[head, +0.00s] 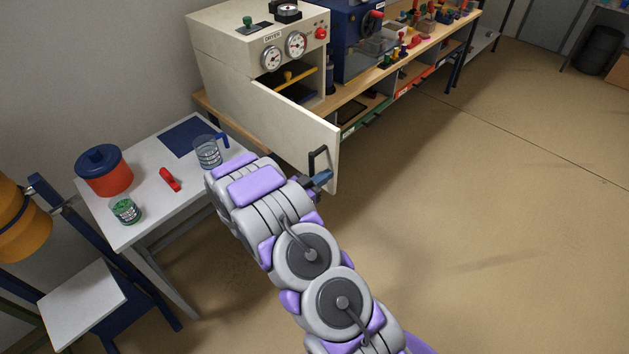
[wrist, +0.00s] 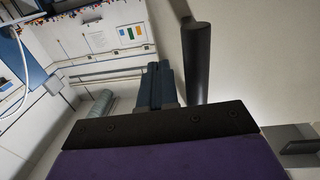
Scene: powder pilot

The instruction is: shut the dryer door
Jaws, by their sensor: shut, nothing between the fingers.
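The dryer (head: 245,45) is a cream box with gauges and a red button, on the bench at the upper left in the head view. Its door (head: 292,130) stands open, swung out toward me, and part of the inside shows. A black bar handle (head: 316,161) is on the door's outer face; it looms close in the wrist view (wrist: 196,62). My gripper (head: 322,179) is shut and empty, close beside the lower part of the handle. In the wrist view its blue fingers (wrist: 158,82) are together just left of the handle. I cannot tell whether they touch it.
A white side table (head: 150,215) at the left holds a red pot (head: 104,170), a clear jug (head: 208,151), a green-lidded jar (head: 125,209) and a red item (head: 170,180). A workbench (head: 420,55) runs to the upper right. The floor (head: 480,190) at right is clear.

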